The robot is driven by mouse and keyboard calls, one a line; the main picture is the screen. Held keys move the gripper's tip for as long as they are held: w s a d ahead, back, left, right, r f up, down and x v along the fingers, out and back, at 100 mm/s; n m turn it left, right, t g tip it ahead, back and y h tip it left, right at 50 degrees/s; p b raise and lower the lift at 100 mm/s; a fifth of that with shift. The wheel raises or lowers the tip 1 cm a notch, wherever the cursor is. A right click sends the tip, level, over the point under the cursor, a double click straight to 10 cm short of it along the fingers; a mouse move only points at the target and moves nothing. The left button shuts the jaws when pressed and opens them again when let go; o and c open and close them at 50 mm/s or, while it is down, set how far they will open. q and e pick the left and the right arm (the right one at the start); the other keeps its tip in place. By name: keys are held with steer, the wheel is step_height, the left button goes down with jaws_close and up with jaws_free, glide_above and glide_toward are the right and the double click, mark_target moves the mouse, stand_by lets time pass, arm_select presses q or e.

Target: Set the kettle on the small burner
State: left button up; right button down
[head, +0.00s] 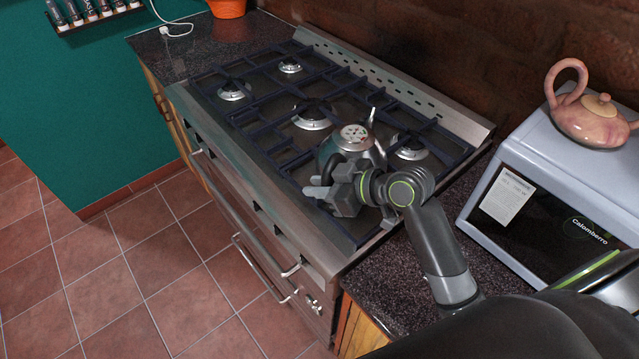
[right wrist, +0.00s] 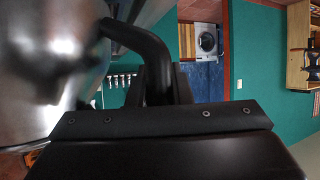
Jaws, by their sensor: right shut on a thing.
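A shiny metal kettle (head: 333,150) with a patterned lid is over the front right of the gas stove (head: 190,113). In the right wrist view, the kettle (right wrist: 45,60) fills the upper left and its dark curved handle (right wrist: 150,45) runs between the fingers. My right gripper (head: 338,190) is shut on that handle. Small burners show at the back left (head: 290,66), front left (head: 234,91) and back right (head: 410,148). A larger burner (head: 311,119) is in the middle. The kettle and gripper hide the grate beneath. Whether the kettle touches it, I cannot tell. My left gripper is not in view.
A microwave (head: 480,215) with a pink teapot (head: 590,122) on top stands right of the stove. Dark countertop (head: 400,290) lies between them. An orange pot (head: 227,8) is at the back left. The grates' left half is clear.

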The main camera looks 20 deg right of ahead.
steer(key=shift+f, duration=0.2)
steer(key=c, duration=1.3)
jaws_free()
steer(key=shift+o, duration=0.3)
steer(key=shift+s+f, duration=0.1)
steer(key=shift+f, duration=0.15)
steer(key=p+v, duration=0.8)
steer(key=v, duration=0.9)
steer(key=shift+r+p, duration=0.2)
steer(key=shift+p, duration=0.1)
steer(key=shift+s, duration=0.15)
